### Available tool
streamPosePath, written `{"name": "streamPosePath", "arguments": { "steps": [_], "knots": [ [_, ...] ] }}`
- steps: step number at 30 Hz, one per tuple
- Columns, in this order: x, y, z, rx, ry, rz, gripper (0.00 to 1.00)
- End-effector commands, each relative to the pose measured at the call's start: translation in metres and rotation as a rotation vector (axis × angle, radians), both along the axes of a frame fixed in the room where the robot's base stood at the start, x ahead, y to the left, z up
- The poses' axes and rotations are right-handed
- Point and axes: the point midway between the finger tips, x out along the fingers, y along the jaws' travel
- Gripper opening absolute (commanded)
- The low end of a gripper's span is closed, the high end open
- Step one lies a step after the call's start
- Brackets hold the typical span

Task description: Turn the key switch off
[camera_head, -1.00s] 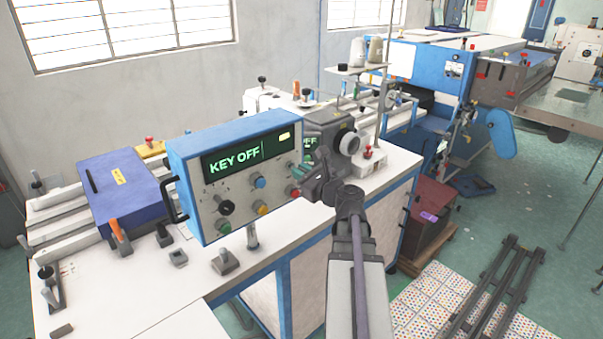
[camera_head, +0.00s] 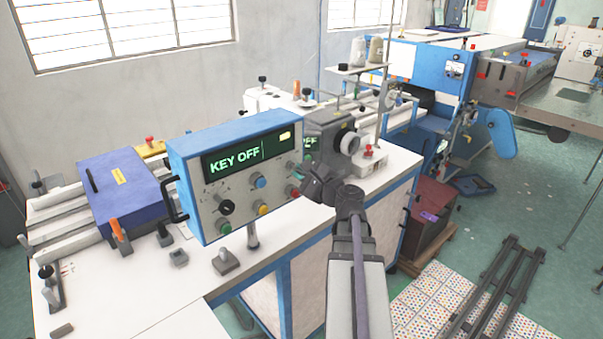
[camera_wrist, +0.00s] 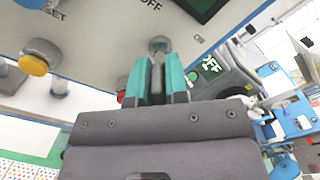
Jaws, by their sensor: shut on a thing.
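The key switch (camera_wrist: 160,45) is a round metal lock on the light control panel, with an "OFF" label beside it in the wrist view. My gripper (camera_wrist: 158,78) has its two teal fingers shut on the key (camera_wrist: 158,70), a thin grey piece standing out from the lock. In the head view my gripper (camera_head: 306,176) is at the right end of the blue control box (camera_head: 225,130), and it hides most of the key. The box's display (camera_head: 236,160) reads "KEY OFF" in green.
A red button (camera_head: 293,191) sits just below my gripper, with yellow, blue, green and black knobs to its left. A grey sewing machine head (camera_head: 330,125) stands close behind.

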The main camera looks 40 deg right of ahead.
Motion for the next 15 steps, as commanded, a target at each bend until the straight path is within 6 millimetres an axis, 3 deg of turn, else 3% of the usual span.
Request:
{"name": "streamPosePath", "arguments": {
  "steps": [9, 10, 15],
  "knots": [
    [-0.0002, 0.0003, -0.0001, -0.001, 0.001, 0.001, 0.00],
    [-0.0002, 0.0003, -0.0001, -0.001, 0.001, 0.001, 0.16],
    [-0.0002, 0.0001, -0.0001, -0.001, 0.000, 0.000, 0.32]
  ]
}}
